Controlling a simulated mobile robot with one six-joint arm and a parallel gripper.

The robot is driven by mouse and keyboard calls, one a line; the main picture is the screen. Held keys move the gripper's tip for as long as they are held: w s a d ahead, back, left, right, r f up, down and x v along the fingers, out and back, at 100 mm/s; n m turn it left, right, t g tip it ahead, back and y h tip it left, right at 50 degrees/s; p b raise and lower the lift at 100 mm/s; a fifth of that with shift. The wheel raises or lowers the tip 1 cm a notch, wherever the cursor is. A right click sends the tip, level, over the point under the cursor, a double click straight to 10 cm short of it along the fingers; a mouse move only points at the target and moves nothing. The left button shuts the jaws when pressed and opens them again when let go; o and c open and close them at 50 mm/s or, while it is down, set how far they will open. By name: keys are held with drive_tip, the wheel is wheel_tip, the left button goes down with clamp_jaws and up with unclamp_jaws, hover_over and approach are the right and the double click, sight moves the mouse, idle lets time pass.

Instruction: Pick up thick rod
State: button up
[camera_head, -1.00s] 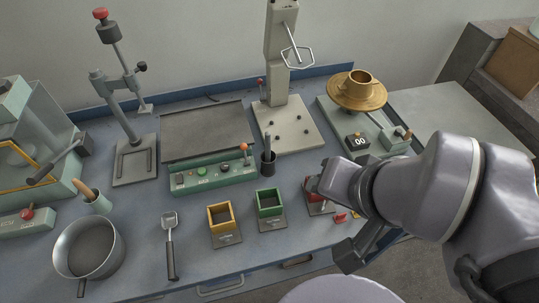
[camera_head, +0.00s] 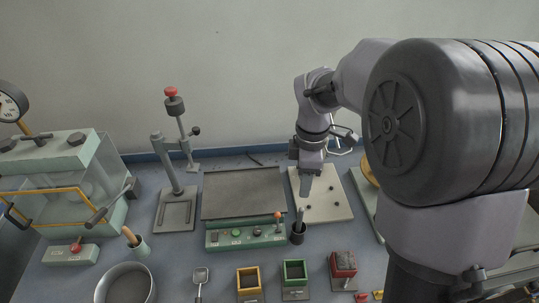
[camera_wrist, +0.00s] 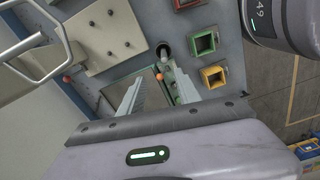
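A dark upright rod (camera_head: 299,214), seemingly the thick rod, stands in a small black cup (camera_head: 298,238) at the right end of the green control panel. In the wrist view the rod (camera_wrist: 164,53) shows end-on beyond my fingertips. My gripper (camera_head: 304,190) hangs fingers down above the pale baseplate, just behind and above the cup. In the wrist view my gripper (camera_wrist: 157,78) has two fingers spread apart with nothing held between them. The rod's lower end is hidden in the cup.
The green control panel (camera_head: 245,235) with an orange-knobbed lever (camera_head: 278,216) is left of the cup. Yellow (camera_head: 248,281), green (camera_head: 294,272) and red (camera_head: 343,264) square moulds stand in front. The pale baseplate (camera_head: 335,205) with its wire handle is behind.

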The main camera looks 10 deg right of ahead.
sight(300, 221)
wheel_tip(300, 221, down, 12)
drive_tip(key=b, duration=0.6)
drive_tip(key=shift+s+d+f, duration=0.15)
drive_tip(key=shift+f, duration=0.05)
drive_tip(key=f+b, duration=0.2)
drive_tip(key=f, duration=0.1)
drive_tip(key=s+f+b, duration=0.1)
drive_tip(key=f, duration=0.1)
drive_tip(key=shift+w+f+b, duration=0.1)
drive_tip(key=shift+f+b, duration=0.2)
drive_tip(key=shift+r, duration=0.2)
drive_tip(key=shift+c, duration=0.2)
clamp_jaws()
